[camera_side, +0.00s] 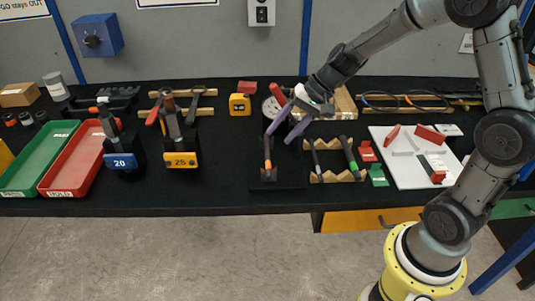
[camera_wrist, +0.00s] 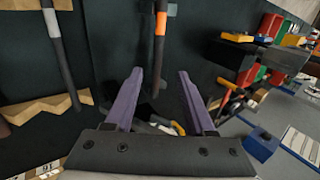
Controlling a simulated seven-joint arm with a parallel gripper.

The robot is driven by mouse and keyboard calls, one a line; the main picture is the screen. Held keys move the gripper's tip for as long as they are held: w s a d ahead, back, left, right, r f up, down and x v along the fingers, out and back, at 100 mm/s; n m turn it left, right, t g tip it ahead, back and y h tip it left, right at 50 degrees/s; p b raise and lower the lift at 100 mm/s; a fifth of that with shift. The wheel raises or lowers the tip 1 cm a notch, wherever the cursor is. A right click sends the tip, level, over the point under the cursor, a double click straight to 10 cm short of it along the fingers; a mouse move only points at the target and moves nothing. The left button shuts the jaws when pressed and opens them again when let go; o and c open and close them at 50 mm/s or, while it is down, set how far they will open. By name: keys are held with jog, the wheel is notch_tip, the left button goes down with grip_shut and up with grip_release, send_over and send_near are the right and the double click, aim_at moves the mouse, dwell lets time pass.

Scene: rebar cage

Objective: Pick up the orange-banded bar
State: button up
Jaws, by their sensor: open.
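The orange-banded bar (camera_side: 267,148) is a thin dark rod with an orange band, at a dark stand near the bench's front middle. In the wrist view the bar (camera_wrist: 158,55) runs downward from the top, its orange band near the top edge. My gripper (camera_side: 279,138) has two purple fingers pointing down near the bar's far end. In the wrist view my gripper (camera_wrist: 160,73) is open, and the bar's lower part shows between the fingertips. No grip on the bar shows; the exact height gap cannot be told.
Right of it, a wooden notched rack (camera_side: 337,175) holds a dark bar (camera_side: 316,155) and a green-banded bar (camera_side: 350,155). A white board (camera_side: 410,172) lies farther right. Tool stands labelled 20 (camera_side: 122,162) and 25 (camera_side: 181,160) stand left, beside red (camera_side: 62,185) and green (camera_side: 20,182) trays.

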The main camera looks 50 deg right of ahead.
aim_at(269, 150)
jog(key=x, duration=0.5)
jog(key=shift+s+f, duration=0.15)
jog(key=shift+s, duration=0.1)
jog(key=shift+c, duration=0.2)
grip_shut()
dwell(1.0)
